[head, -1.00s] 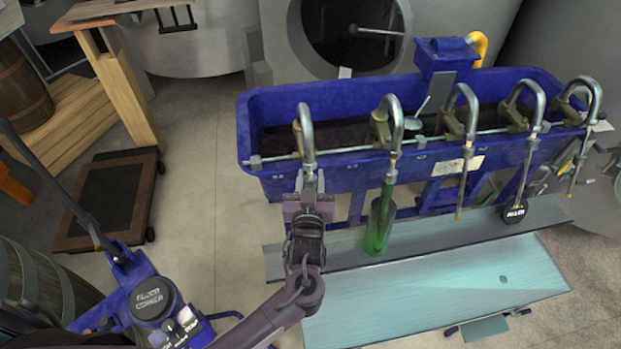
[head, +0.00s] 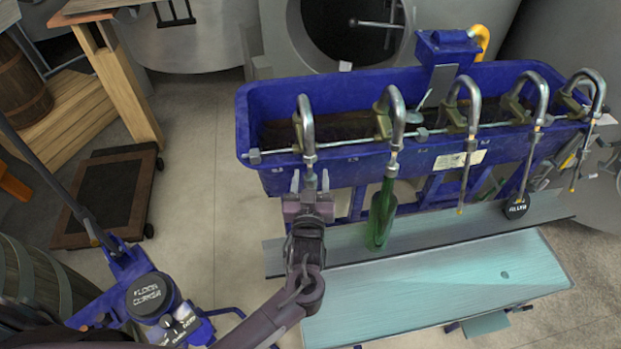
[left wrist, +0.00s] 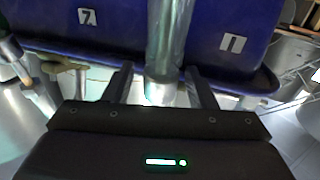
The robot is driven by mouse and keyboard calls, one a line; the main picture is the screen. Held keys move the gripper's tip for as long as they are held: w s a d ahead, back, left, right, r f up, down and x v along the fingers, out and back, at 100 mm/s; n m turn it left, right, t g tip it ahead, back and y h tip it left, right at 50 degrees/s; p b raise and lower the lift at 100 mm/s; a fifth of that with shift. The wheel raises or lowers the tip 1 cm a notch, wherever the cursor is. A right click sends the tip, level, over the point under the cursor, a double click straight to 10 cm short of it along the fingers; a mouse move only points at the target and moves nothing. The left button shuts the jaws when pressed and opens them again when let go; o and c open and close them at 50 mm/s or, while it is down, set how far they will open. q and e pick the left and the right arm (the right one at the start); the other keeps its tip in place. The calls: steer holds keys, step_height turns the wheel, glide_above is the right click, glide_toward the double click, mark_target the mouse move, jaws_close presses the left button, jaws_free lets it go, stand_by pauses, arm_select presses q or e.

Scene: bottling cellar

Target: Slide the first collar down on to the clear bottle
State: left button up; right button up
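The first spout (head: 307,125) hangs over the trough's near side at its left end. My left gripper (head: 310,182) stands just under it, fingers apart on either side. In the left wrist view, my left gripper (left wrist: 161,86) shows two spread fingers with gaps. In the head view my gripper hides most of that bottle. My right gripper is in neither view.
A green bottle (head: 380,215) hangs at the second spout, close to the right of my gripper. The blue trough (head: 350,172) is right behind. A grey shelf (head: 440,232) and a pale teal table (head: 430,290) lie below. A blue floor machine (head: 150,300) stands left.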

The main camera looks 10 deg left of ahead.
mark_target(310, 187)
arm_select(q)
steer(key=shift+s, duration=0.1)
steer(key=shift+s+f, duration=0.1)
steer(key=shift+s, duration=0.25)
steer(key=s+b, duration=0.1)
steer(key=s, duration=0.2)
steer(key=s+d+b, duration=0.1)
steer(key=s, duration=0.2)
steer(key=shift+s+d, duration=0.1)
steer(key=shift+d, duration=0.05)
steer(key=shift+s, duration=0.3)
